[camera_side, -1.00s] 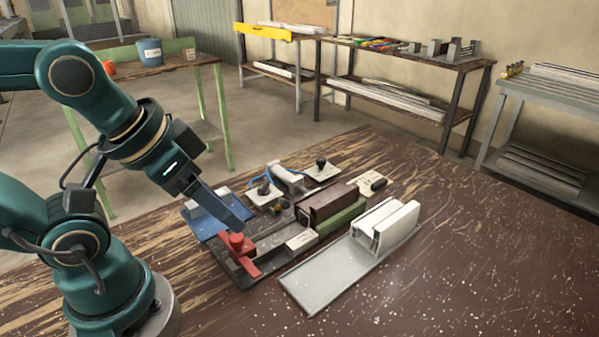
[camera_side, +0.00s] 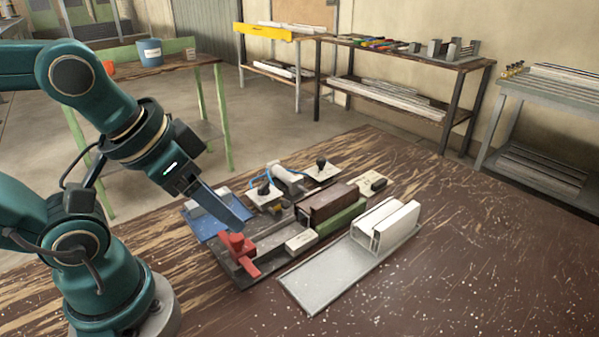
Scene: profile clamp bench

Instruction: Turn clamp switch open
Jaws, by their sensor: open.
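The clamp fixture sits on the dark base plate (camera_side: 237,270) on the bench. It has a red lever-like part (camera_side: 240,252) at its front left, a brown block (camera_side: 322,205) and a green block (camera_side: 341,219). Behind it are two pale plates, each with a black knob: a left knob (camera_side: 264,188) and a right knob (camera_side: 321,164). I cannot tell which part is the clamp switch or how it is set. My gripper (camera_side: 240,219) points down just above and behind the red part. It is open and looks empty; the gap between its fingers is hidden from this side.
A blue tray (camera_side: 210,229) holding a light piece lies left of the fixture. A grey plate (camera_side: 318,285) carrying white profiles (camera_side: 388,226) lies to the right. A small black item on a pale board (camera_side: 368,185) lies behind. The bench's right front is clear.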

